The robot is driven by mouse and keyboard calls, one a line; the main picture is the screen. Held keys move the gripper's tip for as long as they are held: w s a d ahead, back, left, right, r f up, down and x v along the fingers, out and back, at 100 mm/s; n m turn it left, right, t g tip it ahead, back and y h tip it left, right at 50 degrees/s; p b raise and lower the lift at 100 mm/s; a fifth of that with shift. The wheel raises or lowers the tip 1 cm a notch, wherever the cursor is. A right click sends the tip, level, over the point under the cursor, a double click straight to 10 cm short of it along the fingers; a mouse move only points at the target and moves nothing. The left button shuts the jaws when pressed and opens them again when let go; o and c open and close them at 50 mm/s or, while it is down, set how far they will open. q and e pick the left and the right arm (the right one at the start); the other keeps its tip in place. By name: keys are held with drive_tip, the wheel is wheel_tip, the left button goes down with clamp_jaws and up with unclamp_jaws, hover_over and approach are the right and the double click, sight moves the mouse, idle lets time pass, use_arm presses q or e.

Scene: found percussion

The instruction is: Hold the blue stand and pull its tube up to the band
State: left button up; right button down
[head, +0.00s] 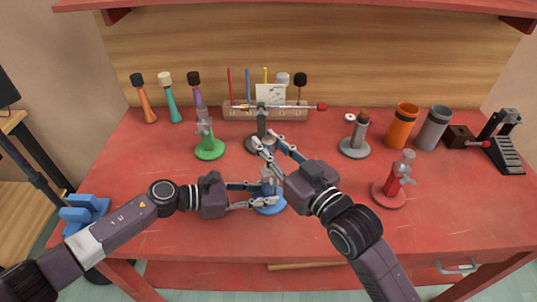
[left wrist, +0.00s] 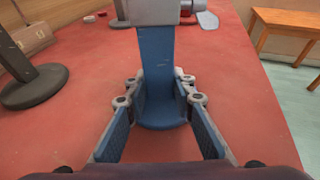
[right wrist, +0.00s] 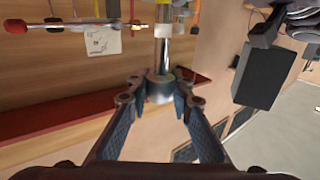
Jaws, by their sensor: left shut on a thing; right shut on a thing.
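The blue stand stands on the red table near the front middle; its round base (head: 270,207) shows in the head view. My left gripper (head: 268,195) is shut around its lower post (left wrist: 155,60). The left wrist view shows a grey collar (left wrist: 150,12) with a side knob (left wrist: 207,18) above the post. My right gripper (head: 265,142) is above the left one. Its fingers are shut on the grey top end (right wrist: 160,90) of the chrome tube (right wrist: 162,52). In the right wrist view, which is upside down, a pale section (right wrist: 163,31) shows on the tube; I cannot tell whether it is the band.
A green stand (head: 209,150) is at the left, a red stand (head: 389,196) at the right. Behind are a rack (head: 236,112) of mallets and a dark stand (head: 252,145) with a horizontal rod (head: 292,106). Orange (head: 401,127) and grey (head: 433,129) cups stand back right.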

drive_tip(key=shift+r, duration=0.25)
drive_tip(key=c, duration=1.7)
unclamp_jaws()
drive_tip(key=shift+f, duration=0.1)
drive_tip(key=v, duration=1.2)
use_arm(q)
drive_tip(key=o, duration=0.9)
drive_tip(key=shift+o, duration=0.2)
drive_tip(key=shift+a, duration=0.1)
